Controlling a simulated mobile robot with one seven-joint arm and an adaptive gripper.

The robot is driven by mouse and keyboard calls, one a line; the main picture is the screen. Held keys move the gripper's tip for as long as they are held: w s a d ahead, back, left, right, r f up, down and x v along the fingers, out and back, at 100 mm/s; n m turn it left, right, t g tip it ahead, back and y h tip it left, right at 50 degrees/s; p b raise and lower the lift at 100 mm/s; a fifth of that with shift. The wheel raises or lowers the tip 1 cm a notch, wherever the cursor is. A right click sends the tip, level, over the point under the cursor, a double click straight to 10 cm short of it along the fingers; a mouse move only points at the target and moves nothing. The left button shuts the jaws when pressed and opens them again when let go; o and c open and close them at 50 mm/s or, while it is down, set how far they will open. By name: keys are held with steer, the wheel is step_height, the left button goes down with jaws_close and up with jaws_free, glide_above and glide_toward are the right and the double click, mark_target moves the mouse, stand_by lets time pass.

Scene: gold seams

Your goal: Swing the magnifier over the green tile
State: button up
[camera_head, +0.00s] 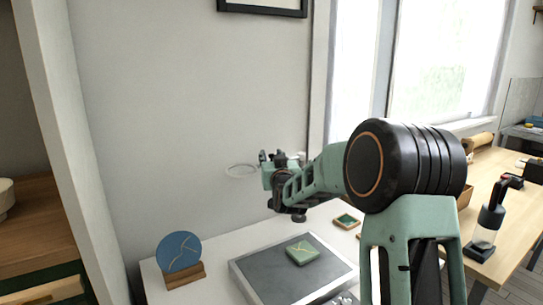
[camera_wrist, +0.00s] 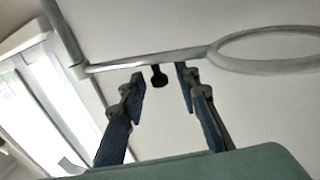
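The magnifier (camera_head: 241,177) shows in the head view as a pale ring near the wall, left of my gripper (camera_head: 270,158). In the wrist view the magnifier (camera_wrist: 262,68) is a round ring at the right end of a grey rod. A small black knob (camera_wrist: 158,78) hangs from the rod. My gripper (camera_wrist: 160,84) is open, with one finger on each side of the knob. The fingers appear clear of it. The green tile (camera_head: 303,253), with a pale seam, lies on a grey tray (camera_head: 262,284) below and right of the ring.
A blue disc (camera_head: 179,250) stands on a wooden holder (camera_head: 184,276) at the table's left. A small green and tan piece (camera_head: 347,221) lies behind the tray. A wooden bench (camera_head: 492,170) stands at the right, with a black-topped bottle (camera_head: 489,222). The wall is close behind my gripper.

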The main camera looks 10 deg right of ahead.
steer(key=shift+w, duration=0.45)
jaws_close()
